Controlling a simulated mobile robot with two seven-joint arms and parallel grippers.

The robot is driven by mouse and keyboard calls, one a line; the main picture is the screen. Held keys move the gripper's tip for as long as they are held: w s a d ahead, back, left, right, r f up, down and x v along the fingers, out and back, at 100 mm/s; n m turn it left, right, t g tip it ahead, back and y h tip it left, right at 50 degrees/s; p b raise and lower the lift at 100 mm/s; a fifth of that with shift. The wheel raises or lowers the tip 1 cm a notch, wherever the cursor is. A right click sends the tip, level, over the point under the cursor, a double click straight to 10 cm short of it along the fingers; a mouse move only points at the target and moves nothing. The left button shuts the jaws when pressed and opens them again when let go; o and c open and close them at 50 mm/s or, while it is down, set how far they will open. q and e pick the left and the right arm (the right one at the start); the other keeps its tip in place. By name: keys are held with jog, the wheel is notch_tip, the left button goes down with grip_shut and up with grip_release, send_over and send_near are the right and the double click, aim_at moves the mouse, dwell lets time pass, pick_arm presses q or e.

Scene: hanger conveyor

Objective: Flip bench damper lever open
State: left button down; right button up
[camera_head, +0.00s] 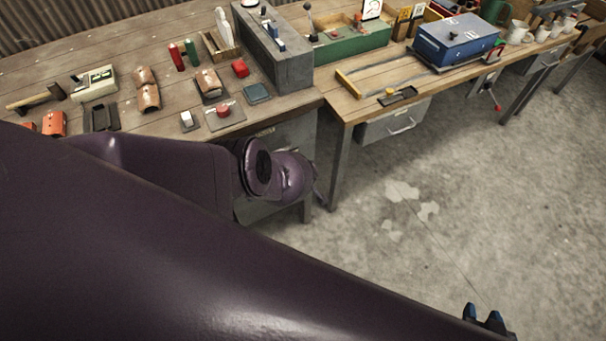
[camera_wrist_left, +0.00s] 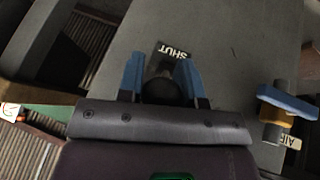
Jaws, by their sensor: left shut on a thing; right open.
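In the left wrist view my left gripper (camera_wrist_left: 162,66) has its blue fingers on either side of a dark round knob (camera_wrist_left: 160,91) and is shut on it. The knob appears to be the end of the damper lever; the rest of the lever is hidden. A black label reading SHUT (camera_wrist_left: 173,51) lies just beyond the fingertips on a grey panel (camera_wrist_left: 235,40). In the head view my left gripper is hidden and I cannot make out the lever. My right gripper (camera_head: 485,319) shows at the bottom right edge, open and empty above the floor.
A blue-handled valve (camera_wrist_left: 287,101) with an AIR label (camera_wrist_left: 290,141) stands right of my left gripper. A cluttered wooden bench (camera_head: 290,101) holds a grey box (camera_head: 292,70) and small parts. A second bench holds a blue box (camera_head: 455,43). The concrete floor (camera_head: 400,250) is clear.

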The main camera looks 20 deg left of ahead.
pick_arm(q)
jog(key=shift+s+d, duration=0.1)
jog(key=shift+d, duration=0.05)
jog(key=c, duration=0.8)
grip_release()
jog(key=shift+r, duration=0.1)
